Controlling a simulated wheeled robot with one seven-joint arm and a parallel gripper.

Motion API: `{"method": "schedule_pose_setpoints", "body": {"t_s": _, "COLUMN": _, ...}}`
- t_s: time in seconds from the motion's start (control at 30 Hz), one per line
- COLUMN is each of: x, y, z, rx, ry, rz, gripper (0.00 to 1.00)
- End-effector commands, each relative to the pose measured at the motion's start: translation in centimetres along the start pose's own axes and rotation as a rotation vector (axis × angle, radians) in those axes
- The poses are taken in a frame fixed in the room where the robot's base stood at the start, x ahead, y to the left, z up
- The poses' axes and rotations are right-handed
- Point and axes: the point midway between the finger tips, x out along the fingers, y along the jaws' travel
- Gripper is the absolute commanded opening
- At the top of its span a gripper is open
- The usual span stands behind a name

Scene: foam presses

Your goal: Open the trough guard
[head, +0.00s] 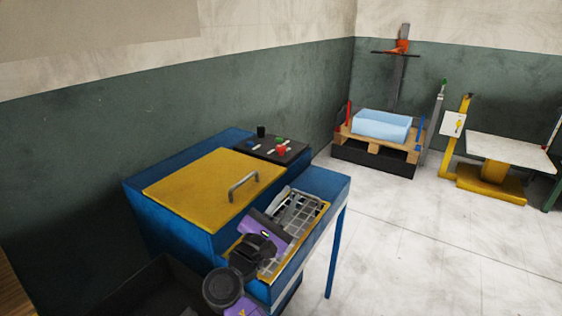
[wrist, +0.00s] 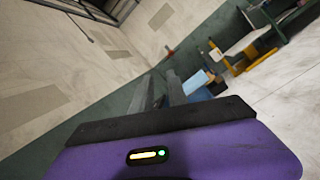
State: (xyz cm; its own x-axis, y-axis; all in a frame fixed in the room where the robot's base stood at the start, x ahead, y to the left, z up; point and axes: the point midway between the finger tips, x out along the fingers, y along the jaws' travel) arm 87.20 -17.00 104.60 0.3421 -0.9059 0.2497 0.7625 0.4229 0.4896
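A blue machine stands at the lower left of the head view. The trough guard appears to be the wire-mesh panel with a yellow frame (head: 268,271) on its lower right-hand ledge. It lies down over the ledge and is partly hidden by my arm. My gripper (head: 295,203), with a purple body, is above the mesh. Whether it touches the mesh is unclear. In the wrist view the two grey fingers (wrist: 160,90) stand apart, with nothing seen between them. The machine also has a yellow lid (head: 200,188) with a grey handle (head: 243,186); it is down.
A dark control panel (head: 272,150) with a red button and other controls sits behind the lid. A light blue foam block (head: 381,124) on a pallet and a yellow lift table (head: 495,172) stand farther right. The floor right of the machine is clear.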

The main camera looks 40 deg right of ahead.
Motion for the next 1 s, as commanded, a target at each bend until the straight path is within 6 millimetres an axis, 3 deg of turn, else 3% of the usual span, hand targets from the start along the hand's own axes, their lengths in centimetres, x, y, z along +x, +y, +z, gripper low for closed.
{"method": "schedule_pose_setpoints", "body": {"t_s": 0.13, "x": 3.7, "y": 0.0, "z": 0.7, "rx": 0.495, "ry": 0.193, "rz": 0.028, "gripper": 0.19}}
{"method": "schedule_pose_setpoints", "body": {"t_s": 0.2, "x": 4.6, "y": 1.0, "z": 1.6, "rx": 0.701, "ry": 0.259, "rz": 0.054, "gripper": 0.19}}
{"method": "schedule_pose_setpoints", "body": {"t_s": 0.33, "x": 4.6, "y": 3.5, "z": 2.5, "rx": 0.952, "ry": 0.351, "rz": 0.106, "gripper": 0.19}}
{"method": "schedule_pose_setpoints", "body": {"t_s": 0.57, "x": 5.2, "y": 4.7, "z": 2.2, "rx": 1.035, "ry": 0.38, "rz": 0.12, "gripper": 0.19}}
{"method": "schedule_pose_setpoints", "body": {"t_s": 1.0, "x": 10.8, "y": 6.3, "z": 0.6, "rx": 1.029, "ry": 0.379, "rz": 0.119, "gripper": 0.19}}
